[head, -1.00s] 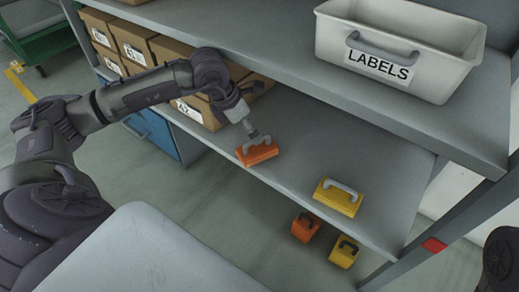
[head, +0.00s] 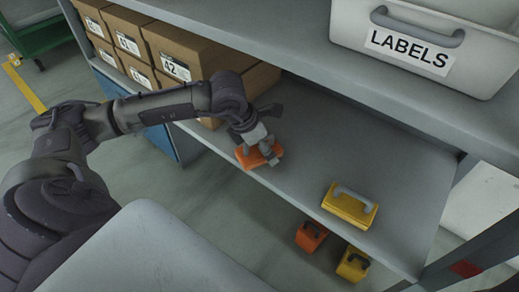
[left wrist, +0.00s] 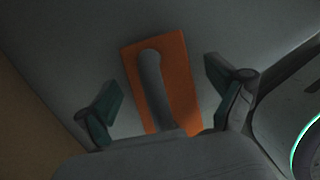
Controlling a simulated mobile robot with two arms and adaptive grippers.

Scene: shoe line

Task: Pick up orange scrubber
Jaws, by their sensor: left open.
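The orange scrubber (head: 246,160) lies on the middle shelf near its front edge, partly hidden by my left gripper (head: 265,150) in the head view. In the left wrist view the scrubber (left wrist: 181,75) shows as an orange block with a grey handle along it. It sits between the two spread fingers of my left gripper (left wrist: 167,103). The fingers are open and stand apart from the block on either side. My right gripper is not in view.
A yellow scrubber (head: 350,208) is on the same shelf to the right. An orange item (head: 310,237) and a yellow item (head: 353,264) with dark handles are lower down. Cardboard boxes (head: 175,45) stand at the left. A white LABELS bin (head: 480,72) sits on the upper shelf.

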